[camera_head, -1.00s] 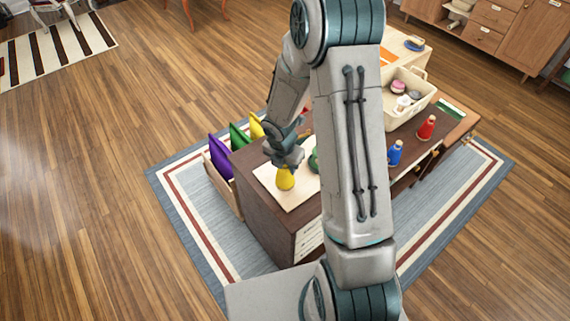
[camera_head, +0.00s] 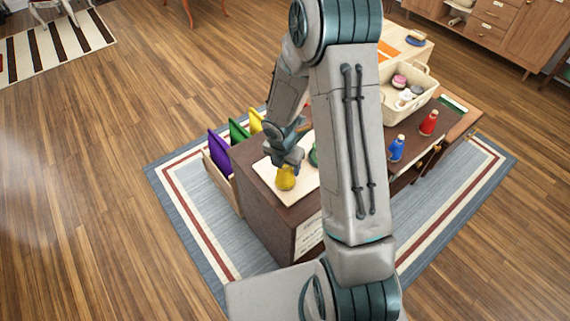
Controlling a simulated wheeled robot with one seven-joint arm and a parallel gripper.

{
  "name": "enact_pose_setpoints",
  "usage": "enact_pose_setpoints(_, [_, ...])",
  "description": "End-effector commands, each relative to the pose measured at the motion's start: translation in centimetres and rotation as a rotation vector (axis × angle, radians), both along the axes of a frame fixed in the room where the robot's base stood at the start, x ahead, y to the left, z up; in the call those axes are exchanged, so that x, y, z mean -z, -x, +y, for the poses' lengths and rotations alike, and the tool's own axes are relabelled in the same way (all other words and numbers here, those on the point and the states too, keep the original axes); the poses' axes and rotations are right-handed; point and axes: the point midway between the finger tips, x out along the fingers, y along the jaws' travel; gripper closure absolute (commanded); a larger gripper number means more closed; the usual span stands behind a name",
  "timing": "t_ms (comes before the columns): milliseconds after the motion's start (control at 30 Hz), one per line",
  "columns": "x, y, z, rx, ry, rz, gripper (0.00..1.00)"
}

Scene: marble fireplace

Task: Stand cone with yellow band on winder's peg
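A yellow cone (camera_head: 286,182) stands on a cream board (camera_head: 300,197) at the table's left end. My gripper (camera_head: 287,170) points down at it, with its fingers over the cone's upper part. Whether the fingers are closed on it is too small to tell. A green item (camera_head: 313,158) beside it is mostly hidden behind my arm. I cannot make out the winder or its peg; my arm covers the middle of the table.
A blue cone (camera_head: 397,149) and a red cone (camera_head: 429,123) stand on the dark table (camera_head: 262,207) right of my arm. A cream bin (camera_head: 420,98) with small items is behind them. Purple, green and yellow panels (camera_head: 219,153) stand in a box at the table's left.

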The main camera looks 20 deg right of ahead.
Motion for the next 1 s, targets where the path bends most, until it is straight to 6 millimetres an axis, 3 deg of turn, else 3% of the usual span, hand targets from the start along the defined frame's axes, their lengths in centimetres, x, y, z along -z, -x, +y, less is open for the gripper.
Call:
enact_pose_setpoints(367, [-0.8,0.0,0.0,0.001,0.001,-0.001,0.42])
enact_pose_setpoints(467, [-2.2,0.1,0.2,0.002,-0.001,-0.004,0.42])
enact_pose_setpoints(800, [-9.8,1.0,0.9,0.002,0.001,-0.005,0.42])
enact_pose_setpoints(1000, [-12.7,1.3,1.3,0.001,0.001,-0.003,0.42])
